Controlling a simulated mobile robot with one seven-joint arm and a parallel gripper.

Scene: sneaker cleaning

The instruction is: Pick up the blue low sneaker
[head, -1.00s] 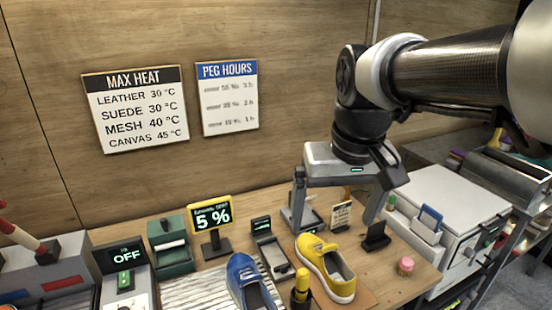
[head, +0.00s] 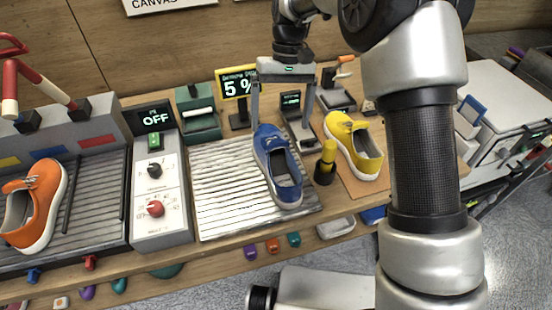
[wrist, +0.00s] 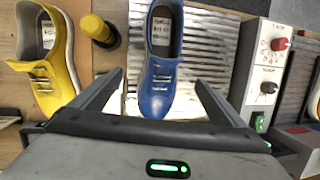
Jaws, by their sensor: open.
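The blue low sneaker (head: 277,168) sits on the ribbed silver plate (head: 222,200), with its toe toward the wall and its opening toward the front. My gripper (head: 283,118) is open above and behind the toe end, with its two fingers spread wide. In the wrist view the blue sneaker (wrist: 158,88) lies between the two open fingers (wrist: 157,88), its toe pointing toward the gripper body. No contact between fingers and shoe can be made out. The sneaker's heel end is cut off at the top of the wrist view.
A yellow sneaker (head: 355,147) and a yellow-topped black bottle (head: 326,163) stand right of the blue sneaker. A 5 % sign (head: 237,85) stands behind the plate. A knob box (head: 160,195) and an orange sneaker (head: 36,206) are on the left.

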